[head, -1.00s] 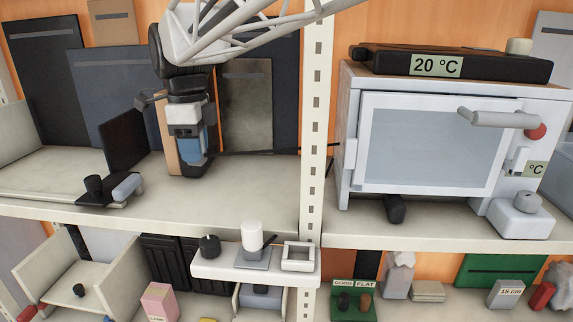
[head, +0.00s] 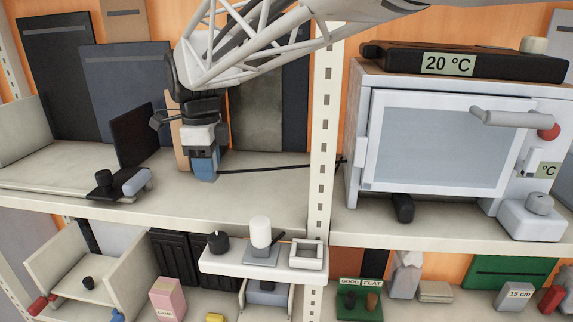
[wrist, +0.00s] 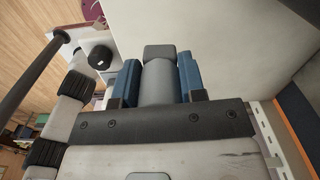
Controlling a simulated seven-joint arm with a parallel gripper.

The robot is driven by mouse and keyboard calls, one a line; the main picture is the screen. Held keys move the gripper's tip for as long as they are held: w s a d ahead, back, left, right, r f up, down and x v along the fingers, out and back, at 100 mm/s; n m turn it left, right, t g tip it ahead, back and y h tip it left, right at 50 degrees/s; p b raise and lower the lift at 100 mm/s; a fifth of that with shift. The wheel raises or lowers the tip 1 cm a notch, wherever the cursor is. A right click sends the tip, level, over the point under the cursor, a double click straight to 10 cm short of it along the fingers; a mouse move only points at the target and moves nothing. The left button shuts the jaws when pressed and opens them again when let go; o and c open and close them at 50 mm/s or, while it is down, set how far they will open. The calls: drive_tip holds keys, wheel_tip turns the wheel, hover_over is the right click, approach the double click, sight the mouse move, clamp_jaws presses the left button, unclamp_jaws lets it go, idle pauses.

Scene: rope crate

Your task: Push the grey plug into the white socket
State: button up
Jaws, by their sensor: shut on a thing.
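My gripper (head: 203,172) has blue fingers, and in the wrist view (wrist: 158,85) they are shut on the grey plug (wrist: 160,80), a grey cylinder with a darker square end. In the head view the fingers hide most of the plug. A black cable (head: 270,168) runs from the gripper rightward past the post to the white oven-like box. The gripper is above the left upper shelf, towards its front. A white square frame with an opening (head: 320,256) sits on a small white ledge below; I cannot tell whether it is the socket.
The white box (head: 360,150) with a glass door stands right of the perforated post (head: 321,140). A black stand (head: 104,182) with a grey roller is on the shelf left of my gripper. The white ledge (head: 225,262) carries a black knob and a white cylinder. Dark panels lean behind.

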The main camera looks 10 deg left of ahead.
sight(213, 201)
drive_tip(key=shift+f, duration=0.25)
drive_tip(key=shift+f, duration=2.2)
drive_tip(key=shift+f, duration=0.2)
drive_tip(key=o, duration=1.1)
drive_tip(key=shift+r, duration=3.9)
